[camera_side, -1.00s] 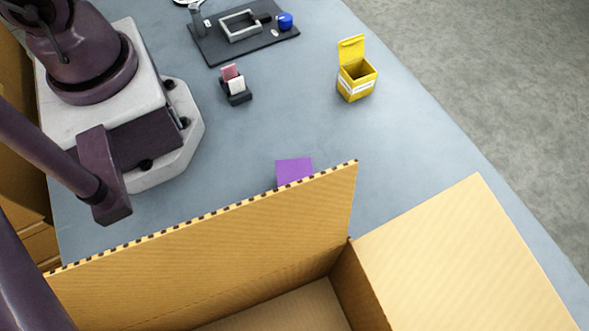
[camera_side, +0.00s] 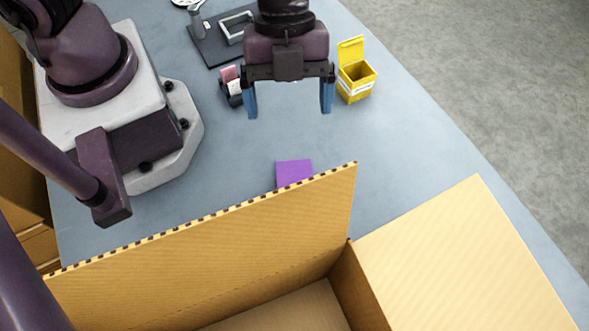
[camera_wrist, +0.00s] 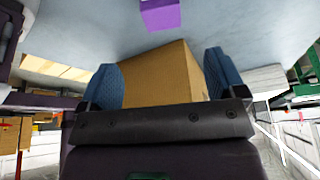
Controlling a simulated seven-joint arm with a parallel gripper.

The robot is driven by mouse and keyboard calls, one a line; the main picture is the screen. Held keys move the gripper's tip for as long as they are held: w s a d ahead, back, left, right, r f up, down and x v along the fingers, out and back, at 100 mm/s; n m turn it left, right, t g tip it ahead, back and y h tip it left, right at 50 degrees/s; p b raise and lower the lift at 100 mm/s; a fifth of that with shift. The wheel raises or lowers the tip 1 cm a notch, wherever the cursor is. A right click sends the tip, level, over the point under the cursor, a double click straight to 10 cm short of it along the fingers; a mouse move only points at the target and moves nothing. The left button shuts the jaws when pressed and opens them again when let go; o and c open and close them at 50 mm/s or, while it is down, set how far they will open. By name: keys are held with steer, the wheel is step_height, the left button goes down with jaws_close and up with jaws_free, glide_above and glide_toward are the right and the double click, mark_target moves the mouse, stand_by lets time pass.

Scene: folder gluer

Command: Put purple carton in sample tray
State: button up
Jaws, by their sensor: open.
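The purple carton (camera_side: 294,172) stands on the blue-grey table, its lower part hidden behind a raised flap of the large cardboard box. It also shows at the top edge of the wrist view (camera_wrist: 160,14). My gripper (camera_side: 288,112) is open and empty, with two blue fingers spread. In the side view it appears above the carton in the picture, apart from it. In the wrist view the fingers (camera_wrist: 170,75) frame a cardboard surface beyond them. I cannot make out a sample tray for certain; a dark tray (camera_side: 208,45) lies at the back, partly hidden by my gripper.
The large open cardboard box (camera_side: 220,240) fills the front, its flap (camera_side: 460,255) spread to the right. A yellow open carton (camera_side: 357,82) stands right of my gripper. A small dark holder with cards (camera_side: 231,88) is by the left finger.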

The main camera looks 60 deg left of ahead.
mark_target(294, 173)
steer(key=x, duration=1.3)
steer(key=shift+w+d+r, duration=0.15)
steer(key=shift+d, duration=0.1)
steer(key=shift+c, duration=0.4)
steer(key=c, duration=1)
steer(key=shift+r, duration=0.15)
